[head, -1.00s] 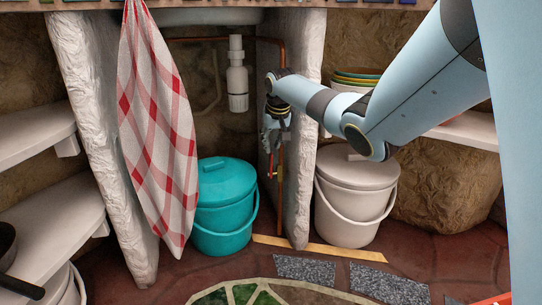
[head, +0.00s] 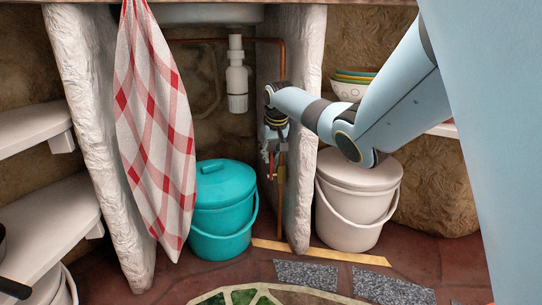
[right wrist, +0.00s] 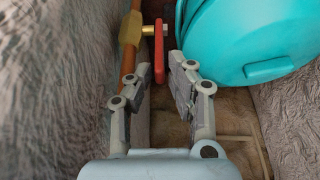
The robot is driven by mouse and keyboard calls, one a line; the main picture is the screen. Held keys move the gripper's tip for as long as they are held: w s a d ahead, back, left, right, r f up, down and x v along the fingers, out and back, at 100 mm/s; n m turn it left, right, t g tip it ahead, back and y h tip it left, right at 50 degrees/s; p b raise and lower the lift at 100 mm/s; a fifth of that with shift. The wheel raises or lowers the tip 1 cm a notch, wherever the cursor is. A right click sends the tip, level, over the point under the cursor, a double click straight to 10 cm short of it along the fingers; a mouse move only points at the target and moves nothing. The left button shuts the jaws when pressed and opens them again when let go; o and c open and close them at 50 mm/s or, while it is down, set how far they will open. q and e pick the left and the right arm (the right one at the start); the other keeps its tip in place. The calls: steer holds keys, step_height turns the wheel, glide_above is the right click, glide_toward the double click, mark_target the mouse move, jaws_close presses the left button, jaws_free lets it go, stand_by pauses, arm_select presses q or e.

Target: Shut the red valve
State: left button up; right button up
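The red valve handle (right wrist: 159,55) shows in the right wrist view as a flat red lever. A short stem joins it to a brass body (right wrist: 130,28) on the copper pipe (right wrist: 133,68). The lever runs roughly along the pipe in that view. My right gripper (right wrist: 163,76) is open, and the lever's lower end appears in the gap between its fingertips. I see no clear contact. In the head view my right gripper (head: 271,160) is beside the pipe (head: 281,205) under the sink and hides most of the valve. My left gripper is not in view.
A teal lidded bucket (head: 222,205) stands close left of the pipe. A rough white wall (head: 305,120) is close on the right, with a white bucket (head: 355,195) beyond it. A checked towel (head: 155,130) hangs at the left. A white drain trap (head: 237,85) hangs above.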

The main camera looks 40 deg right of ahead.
stand_by(0.3)
jaws_close()
